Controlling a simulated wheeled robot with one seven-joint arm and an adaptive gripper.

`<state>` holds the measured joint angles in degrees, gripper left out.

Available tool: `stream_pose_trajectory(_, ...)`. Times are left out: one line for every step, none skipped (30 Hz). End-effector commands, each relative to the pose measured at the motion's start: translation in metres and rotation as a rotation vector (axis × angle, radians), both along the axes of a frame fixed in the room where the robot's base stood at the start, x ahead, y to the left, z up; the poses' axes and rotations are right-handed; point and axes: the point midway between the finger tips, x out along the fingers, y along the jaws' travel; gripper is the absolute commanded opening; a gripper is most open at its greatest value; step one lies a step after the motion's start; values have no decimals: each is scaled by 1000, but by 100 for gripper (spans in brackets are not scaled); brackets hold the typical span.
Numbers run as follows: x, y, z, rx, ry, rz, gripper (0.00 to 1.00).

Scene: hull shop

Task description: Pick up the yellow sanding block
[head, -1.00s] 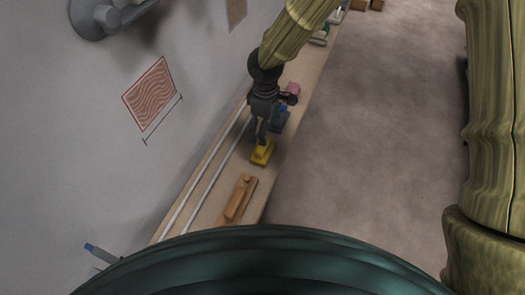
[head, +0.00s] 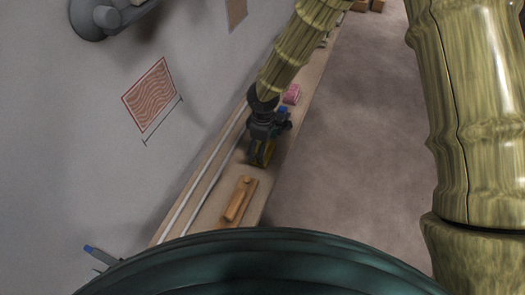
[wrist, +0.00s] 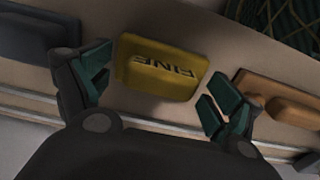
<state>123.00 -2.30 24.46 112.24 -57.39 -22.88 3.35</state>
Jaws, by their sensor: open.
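The yellow sanding block (wrist: 160,68), with dark "FINE" lettering on its top, lies on the narrow wooden shelf. In the wrist view it sits between and a little beyond the open fingers of my gripper (wrist: 158,92), with a gap to the fingers on both sides. Whether the fingers reach down beside the block I cannot tell.
A wooden float with a handle (head: 238,202) lies just nearer on the shelf (head: 208,212); it is at the right in the wrist view (wrist: 285,97). A blue-grey block (wrist: 38,35) is on the other side. A pink block (head: 291,94) lies farther along. The wall borders the shelf's left.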

Motion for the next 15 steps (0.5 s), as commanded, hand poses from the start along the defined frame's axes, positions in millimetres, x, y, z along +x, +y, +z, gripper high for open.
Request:
stream_pose_trajectory(0,0,0,0,0,0,92)
stream_pose_trajectory(0,0,0,0,0,0,92)
stream_pose_trajectory(0,0,0,0,0,0,92)
stream_pose_trajectory(0,0,0,0,0,0,92)
stream_pose_trajectory(0,0,0,0,0,0,88)
stream_pose_trajectory(0,0,0,0,0,0,81)
stream_pose_trajectory(0,0,0,0,0,0,76)
stream_pose_trajectory(0,0,0,0,0,0,70)
stream_pose_trajectory(0,0,0,0,0,0,63)
stream_pose_trajectory(0,0,0,0,0,0,57)
stream_pose_trajectory(0,0,0,0,0,0,52)
stream_pose_trajectory(0,0,0,0,0,0,45)
stream_pose_trajectory(0,0,0,0,0,0,42)
stream_pose_trajectory(0,0,0,0,0,0,42)
stream_pose_trajectory(0,0,0,0,0,0,42)
